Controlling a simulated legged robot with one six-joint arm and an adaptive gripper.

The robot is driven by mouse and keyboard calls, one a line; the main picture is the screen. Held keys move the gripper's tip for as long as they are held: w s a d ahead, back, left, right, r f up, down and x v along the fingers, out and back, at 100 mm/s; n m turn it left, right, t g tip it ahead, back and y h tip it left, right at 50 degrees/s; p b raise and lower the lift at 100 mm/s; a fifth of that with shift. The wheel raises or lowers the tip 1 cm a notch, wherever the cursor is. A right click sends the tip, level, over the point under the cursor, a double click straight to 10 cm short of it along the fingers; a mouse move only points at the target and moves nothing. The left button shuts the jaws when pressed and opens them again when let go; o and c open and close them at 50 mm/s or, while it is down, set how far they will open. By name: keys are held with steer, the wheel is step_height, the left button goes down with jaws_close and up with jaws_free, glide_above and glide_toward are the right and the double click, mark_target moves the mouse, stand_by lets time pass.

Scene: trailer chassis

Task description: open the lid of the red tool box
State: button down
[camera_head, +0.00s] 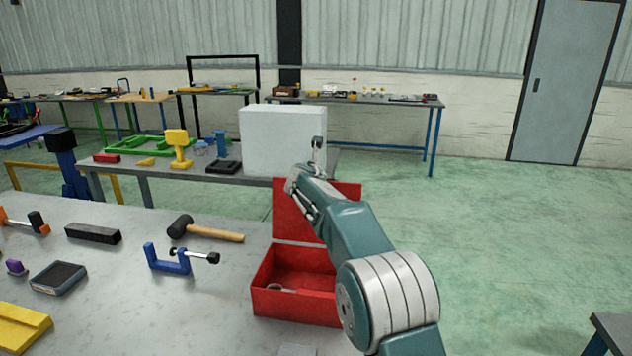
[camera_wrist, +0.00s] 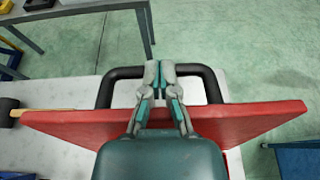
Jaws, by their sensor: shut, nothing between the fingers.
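The red tool box (camera_head: 293,307) stands at the right end of the grey workbench. Its lid (camera_head: 290,218) is raised and stands roughly upright at the back, so the inside shows with a small light-coloured item in it. My arm covers the right part of box and lid. My gripper (camera_head: 318,143) is shut and empty at the lid's upper edge. In the wrist view, the shut fingertips (camera_wrist: 160,70) reach across the red lid (camera_wrist: 80,126) to the black handle (camera_wrist: 125,73). I cannot tell whether they touch it.
On the bench lie a black-headed mallet (camera_head: 215,233), a blue clamp (camera_head: 168,259), a black block (camera_head: 92,233) and a dark tray (camera_head: 59,278). A second table behind holds a large white box (camera_head: 282,140) and a yellow vise-like piece (camera_head: 179,148). Green floor is open at right.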

steer(key=shift+w+d+f, duration=0.1)
steer(key=shift+w+f, duration=0.4)
steer(key=shift+f, duration=0.1)
steer(key=shift+s, duration=0.1)
steer(key=s+a+r, duration=0.2)
steer(key=s+r, duration=0.5)
steer(key=s+d+m+g, duration=0.2)
steer(key=s+d+m, duration=0.35)
steer(key=s, duration=0.25)
steer(key=s+d+r+m+g, duration=0.1)
steer(key=s+d+m, duration=0.3)
steer(key=s+m, duration=0.3)
steer(key=s+d+m+g, duration=0.2)
steer(key=s+d+m, duration=0.3)
steer(key=s, duration=0.4)
steer(key=s+f+m+g+y, duration=0.1)
steer(key=s+f+m, duration=0.3)
steer(key=s, duration=0.4)
steer(key=s+d+f+m+g+y, duration=0.1)
steer(key=s+f+m, duration=0.3)
steer(key=s, duration=0.5)
steer(key=s+f+m+g+y, duration=0.1)
steer(key=s+f+m, duration=0.3)
steer(key=s+m, duration=0.4)
steer(key=shift+s+d+f, duration=0.3)
steer(key=shift+s, duration=0.3)
